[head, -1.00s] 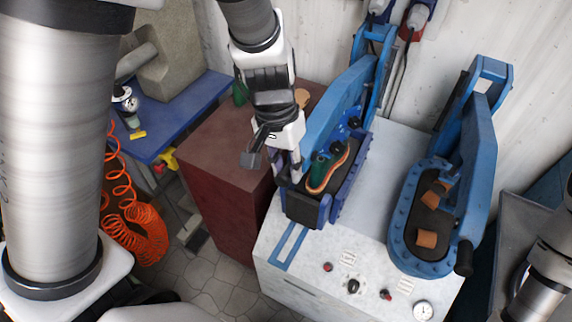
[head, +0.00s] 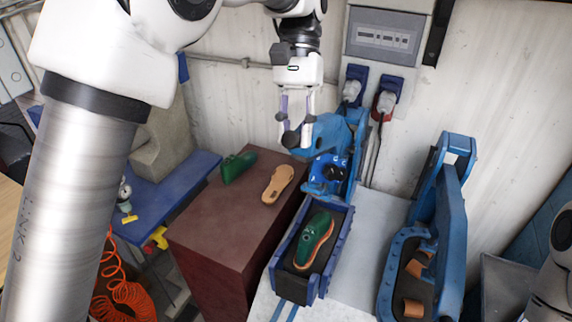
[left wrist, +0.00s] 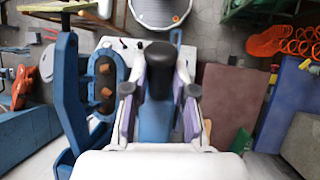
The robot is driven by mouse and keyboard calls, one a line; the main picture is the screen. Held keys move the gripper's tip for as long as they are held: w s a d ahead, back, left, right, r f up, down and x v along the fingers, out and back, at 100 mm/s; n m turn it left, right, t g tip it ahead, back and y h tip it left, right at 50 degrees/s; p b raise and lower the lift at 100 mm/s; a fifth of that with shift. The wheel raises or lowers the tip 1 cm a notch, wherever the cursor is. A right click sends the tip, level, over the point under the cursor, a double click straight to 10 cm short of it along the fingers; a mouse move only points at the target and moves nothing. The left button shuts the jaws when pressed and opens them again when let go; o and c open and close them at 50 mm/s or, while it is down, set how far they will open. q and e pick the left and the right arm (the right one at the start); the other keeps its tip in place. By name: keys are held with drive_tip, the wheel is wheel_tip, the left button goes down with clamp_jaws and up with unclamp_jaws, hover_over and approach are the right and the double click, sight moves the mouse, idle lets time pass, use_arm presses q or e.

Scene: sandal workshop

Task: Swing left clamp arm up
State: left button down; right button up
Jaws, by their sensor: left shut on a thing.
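The left clamp arm (head: 328,142) is blue and stands raised at the back of the left press box (head: 340,262). In the open box lies a green shoe last on an orange-edged sole (head: 315,240). My left gripper (head: 291,138) is at the raised free end of the arm, above and behind the box. In the left wrist view its fingers (left wrist: 160,92) are shut on the arm's handle, with a black knob (left wrist: 160,68) between them. The grip is partly hidden in the head view. My right gripper is not in view.
The right press (head: 455,215) has its own blue arm and brown pieces on its bed. A brown cabinet (head: 215,240) left of the box bears a green last (head: 237,167) and a tan sole (head: 278,184). A wall with plugs and a panel (head: 385,40) is close behind.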

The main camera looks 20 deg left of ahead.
use_arm(q)
drive_tip(key=shift+w+r, duration=0.15)
drive_tip(key=shift+w, duration=0.1)
drive_tip(key=c, duration=1)
unclamp_jaws()
drive_tip(key=shift+o, duration=0.4)
drive_tip(key=shift+w+d, duration=0.1)
drive_tip(key=shift+w, duration=0.2)
drive_tip(key=shift+s, duration=0.15)
